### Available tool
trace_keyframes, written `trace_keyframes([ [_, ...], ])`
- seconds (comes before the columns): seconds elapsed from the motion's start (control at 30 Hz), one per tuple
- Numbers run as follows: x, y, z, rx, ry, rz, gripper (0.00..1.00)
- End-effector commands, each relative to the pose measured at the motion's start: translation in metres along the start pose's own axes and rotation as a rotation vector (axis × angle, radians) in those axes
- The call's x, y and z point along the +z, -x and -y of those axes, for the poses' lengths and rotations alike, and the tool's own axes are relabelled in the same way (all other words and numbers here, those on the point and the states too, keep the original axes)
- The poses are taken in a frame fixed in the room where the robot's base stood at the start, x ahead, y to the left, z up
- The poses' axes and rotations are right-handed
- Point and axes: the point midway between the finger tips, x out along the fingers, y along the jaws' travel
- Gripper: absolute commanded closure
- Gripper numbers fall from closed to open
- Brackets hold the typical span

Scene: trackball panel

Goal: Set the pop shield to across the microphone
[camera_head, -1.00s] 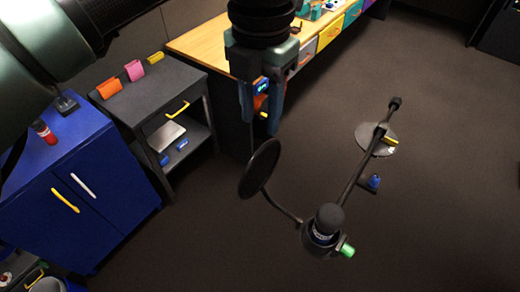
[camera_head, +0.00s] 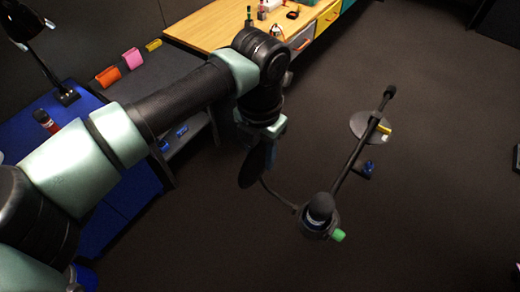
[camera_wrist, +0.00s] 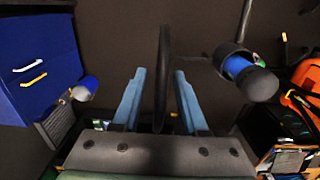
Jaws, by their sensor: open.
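The pop shield (camera_head: 252,168), a dark round disc on a thin curved arm, stands left of the microphone (camera_head: 320,206), off to its side. The microphone has a dark head and sits in a holder with a green knob (camera_head: 338,235) on a boom stand. My gripper (camera_wrist: 160,73) is open. In the wrist view the pop shield (camera_wrist: 164,45) shows edge-on between the two blue fingers, with visible gaps on both sides. The microphone (camera_wrist: 255,80) is right of the fingers there. In the head view my wrist partly hides the fingers and the top of the shield.
The boom (camera_head: 360,150) runs back to a round base (camera_head: 370,126) on the floor. A wooden-topped bench (camera_head: 215,22) is behind. A blue cabinet (camera_head: 105,215) and a dark cart (camera_head: 150,85) stand left. Floor to the right is clear.

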Motion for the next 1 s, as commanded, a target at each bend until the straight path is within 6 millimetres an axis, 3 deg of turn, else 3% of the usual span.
trace_keyframes([
  [0.07, 0.0000, 0.0000, 0.0000, 0.000, 0.000, 0.000, 0.57],
  [0.3, 0.0000, 0.0003, 0.0001, 0.000, 0.000, 0.000, 1.00],
  [1.0, 0.0000, 0.0008, 0.0001, 0.000, 0.000, 0.000, 1.00],
])
